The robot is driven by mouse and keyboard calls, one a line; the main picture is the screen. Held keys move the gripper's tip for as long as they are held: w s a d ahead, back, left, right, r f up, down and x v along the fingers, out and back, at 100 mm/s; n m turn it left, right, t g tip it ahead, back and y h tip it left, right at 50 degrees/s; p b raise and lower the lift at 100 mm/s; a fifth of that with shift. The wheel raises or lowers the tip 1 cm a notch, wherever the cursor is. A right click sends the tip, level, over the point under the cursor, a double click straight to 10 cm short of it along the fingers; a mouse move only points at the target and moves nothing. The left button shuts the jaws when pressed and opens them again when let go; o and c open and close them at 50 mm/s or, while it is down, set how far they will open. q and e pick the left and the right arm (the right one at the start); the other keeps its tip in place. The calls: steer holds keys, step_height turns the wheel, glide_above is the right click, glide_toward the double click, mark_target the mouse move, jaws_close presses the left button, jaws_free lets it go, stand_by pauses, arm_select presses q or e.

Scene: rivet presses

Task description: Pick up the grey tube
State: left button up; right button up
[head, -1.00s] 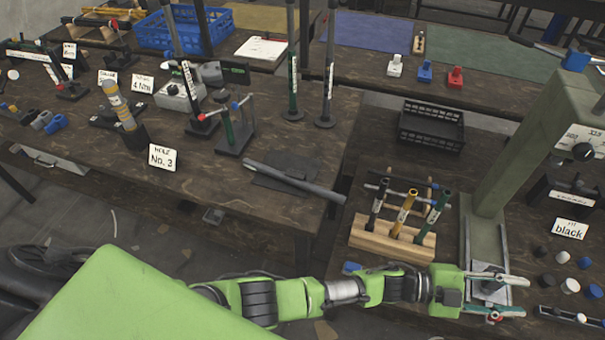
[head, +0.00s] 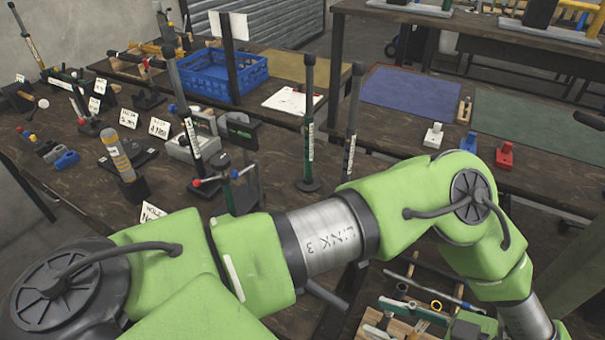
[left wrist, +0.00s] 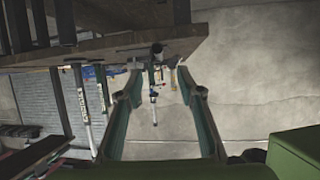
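The grey tube (head: 328,294) lies at the front edge of the left workbench. In the head view my left arm covers most of it and only its near end shows below the arm. My right gripper is not in view.
A wooden rack (head: 372,334) with handled tools stands close below my left forearm. Upright green-banded posts (head: 309,130) stand behind the arm. A blue crate (head: 228,82) is farther back.

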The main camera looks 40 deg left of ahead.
arm_select(q)
steer(key=shift+a+r+x, duration=0.1)
steer(key=shift+r+x, duration=0.1)
steer(key=shift+x, duration=2.1)
steer(key=shift+a+r+x, duration=0.1)
steer(key=shift+r+x, duration=0.05)
steer(key=shift+x, duration=2.2)
steer(key=shift+a+r+x, duration=0.1)
steer(key=shift+r+x, duration=0.1)
steer(key=shift+x, duration=2.1)
steer(key=shift+w, duration=0.15)
steer(key=shift+d, duration=0.1)
jaws_close()
